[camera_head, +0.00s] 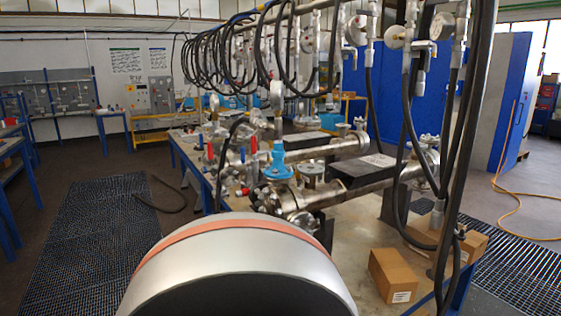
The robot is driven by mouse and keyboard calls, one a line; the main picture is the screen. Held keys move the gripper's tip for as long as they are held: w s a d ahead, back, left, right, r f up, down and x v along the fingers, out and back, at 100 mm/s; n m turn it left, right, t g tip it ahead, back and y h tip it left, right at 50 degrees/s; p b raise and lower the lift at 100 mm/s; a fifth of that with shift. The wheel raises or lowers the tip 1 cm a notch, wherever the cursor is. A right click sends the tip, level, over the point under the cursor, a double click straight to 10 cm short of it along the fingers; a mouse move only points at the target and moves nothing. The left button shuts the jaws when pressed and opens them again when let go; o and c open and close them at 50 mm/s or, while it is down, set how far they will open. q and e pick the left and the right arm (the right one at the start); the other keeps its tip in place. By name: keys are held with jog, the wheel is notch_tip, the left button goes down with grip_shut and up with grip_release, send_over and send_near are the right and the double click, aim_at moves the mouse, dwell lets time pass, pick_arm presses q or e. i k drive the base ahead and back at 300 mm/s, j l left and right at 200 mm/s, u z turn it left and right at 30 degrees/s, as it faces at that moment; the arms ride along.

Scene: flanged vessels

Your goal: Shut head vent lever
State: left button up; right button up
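Flanged steel vessels lie on the bench, a nearer one (372,183) and a farther one (325,148). Near their left ends stand small levers: a red lever (210,151), another red lever (253,146) and a blue lever (243,156). A light-blue valve body (277,166) stands by the nearer vessel's left end. I cannot tell which lever is the head vent lever, nor whether it is open or shut. Neither of my grippers shows in this view.
Black hoses (412,125) hang from an overhead pipe with gauges (442,25). Cardboard boxes (393,276) sit at the bench's near right. Floor gratings lie left (92,230) and right (520,270). A loose black hose (165,205) lies on the left floor. The lower middle is blocked.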

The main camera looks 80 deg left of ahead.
aim_at(243, 149)
jog(key=u, duration=2.85)
jog(key=z, duration=0.45)
jog(key=i+j+z, duration=0.2)
jog(key=z, duration=0.3)
jog(key=i+j+z, duration=0.1)
jog(key=j+z, duration=0.35)
jog(key=i+j+z, duration=0.1)
jog(key=j+z, duration=0.25)
jog(key=j, duration=0.6)
jog(key=j+z, duration=0.3)
jog(key=j, duration=1.6)
jog(key=k+j+z, duration=0.1)
jog(key=j, duration=0.85)
